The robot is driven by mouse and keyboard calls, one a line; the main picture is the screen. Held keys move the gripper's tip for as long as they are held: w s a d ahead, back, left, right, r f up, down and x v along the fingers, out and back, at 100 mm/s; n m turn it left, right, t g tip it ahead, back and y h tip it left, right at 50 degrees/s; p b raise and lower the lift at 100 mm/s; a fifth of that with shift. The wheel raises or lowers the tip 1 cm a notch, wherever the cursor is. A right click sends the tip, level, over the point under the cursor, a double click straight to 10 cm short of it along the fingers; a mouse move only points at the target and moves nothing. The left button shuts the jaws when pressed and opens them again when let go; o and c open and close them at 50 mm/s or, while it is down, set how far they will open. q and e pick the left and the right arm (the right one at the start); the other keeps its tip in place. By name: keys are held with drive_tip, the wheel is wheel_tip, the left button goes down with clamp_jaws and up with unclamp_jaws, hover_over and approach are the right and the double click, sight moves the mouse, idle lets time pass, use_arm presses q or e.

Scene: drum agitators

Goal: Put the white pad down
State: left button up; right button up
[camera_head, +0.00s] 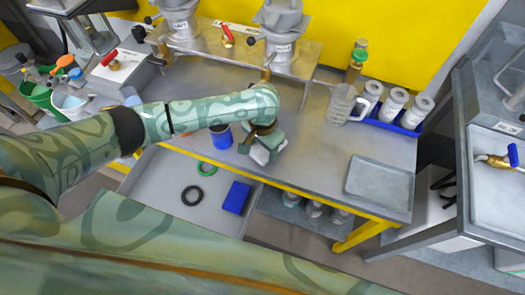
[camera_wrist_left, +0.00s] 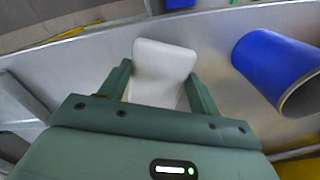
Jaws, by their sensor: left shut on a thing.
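The white pad (camera_wrist_left: 165,62) is between the two fingers of my left gripper (camera_wrist_left: 160,92) in the left wrist view, and the gripper is shut on it. In the head view the left gripper (camera_head: 262,148) is over the front part of the grey workbench (camera_head: 312,150), near its yellow front edge, with a pale bit of the pad (camera_head: 260,155) showing beneath it. I cannot tell whether the pad touches the bench. My right gripper is not in view.
A blue cup (camera_head: 221,137) stands left of the left gripper; it also shows close by in the left wrist view (camera_wrist_left: 278,70). An open drawer (camera_head: 165,170) holds rings and a blue block (camera_head: 236,197). A grey tray (camera_head: 380,186), glass jug (camera_head: 341,104) and blue rack (camera_head: 388,122) are to the right.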

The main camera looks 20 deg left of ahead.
sight(262, 150)
use_arm(q)
wheel_tip(262, 150, down, 2)
drive_tip(key=shift+f, duration=0.15)
drive_tip(key=o, duration=0.9)
drive_tip(key=shift+o, duration=0.2)
wheel_tip(262, 150, up, 12)
drive_tip(key=p, duration=0.5)
drive_tip(key=shift+p, duration=0.35)
idle(2.2)
